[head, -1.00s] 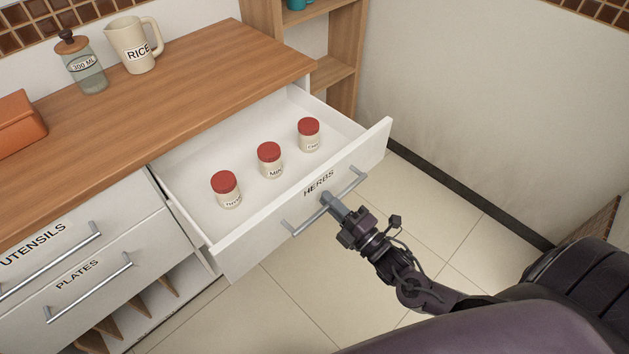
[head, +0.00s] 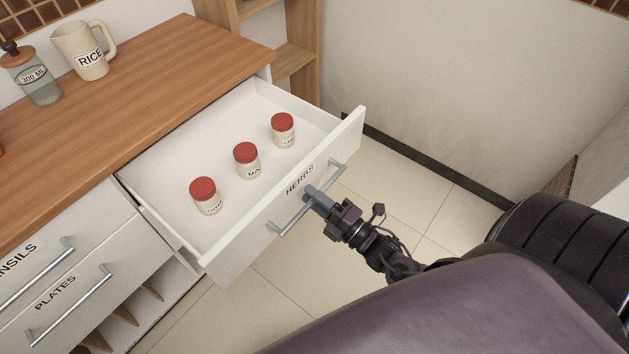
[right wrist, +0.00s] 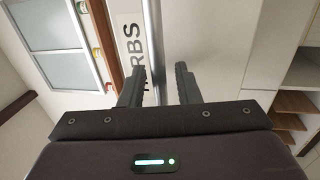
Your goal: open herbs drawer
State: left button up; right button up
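The herbs drawer (head: 221,266) is pulled well out of the white cabinet under the wooden counter. Three jars with red lids stand upright inside: a left jar (head: 206,203), a middle jar (head: 249,168) and a right jar (head: 285,137). My right gripper (head: 311,196) is at the drawer's bar handle (head: 288,226), near its middle. In the right wrist view the fingers of my right gripper (right wrist: 158,84) stand apart on either side of the handle (right wrist: 151,30). A gap shows between the bar and the right-hand finger. My left gripper is not in view.
Closed utensils (head: 20,275) and plates (head: 98,303) drawers lie at left. A rice jug (head: 85,58) and a glass bottle (head: 38,84) stand on the counter (head: 165,75). Wooden shelves (head: 293,60) stand behind. Tiled floor (head: 400,195) is clear right of the drawer.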

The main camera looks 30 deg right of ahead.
jog(key=shift+s, duration=0.1)
jog(key=v, duration=0.7)
jog(key=shift+s+d+b, duration=0.15)
jog(key=shift+s+b, duration=0.15)
jog(key=shift+b, duration=0.05)
jog(key=shift+f, duration=0.1)
jog(key=s+d+f+m+g+h+p, duration=0.1)
jog(key=s+d+f+m+g+h, duration=0.2)
jog(key=f, duration=0.6)
jog(key=s+d+f+m+g+h+p, duration=0.1)
jog(key=d+f+m+g+h, duration=0.1)
jog(key=f+m, duration=0.45)
jog(key=s+d+f+m+g+h, duration=0.1)
jog(key=d+f+m+g+h, duration=0.15)
jog(key=f, duration=0.75)
jog(key=s+a+f+m+g+p, duration=0.1)
jog(key=s+a+f+m+g, duration=0.2)
jog(key=s, duration=0.7)
jog(key=s+a+f+m+g, duration=0.4)
jog(key=s+a+f+g, duration=0.3)
jog(key=s+f, duration=0.3)
jog(key=shift+a+f+m+p, duration=0.3)
jog(key=shift+a+f+p, duration=0.15)
jog(key=shift+f, duration=0.2)
jog(key=shift+w+d+g+y, duration=0.1)
jog(key=shift+g+y, duration=0.15)
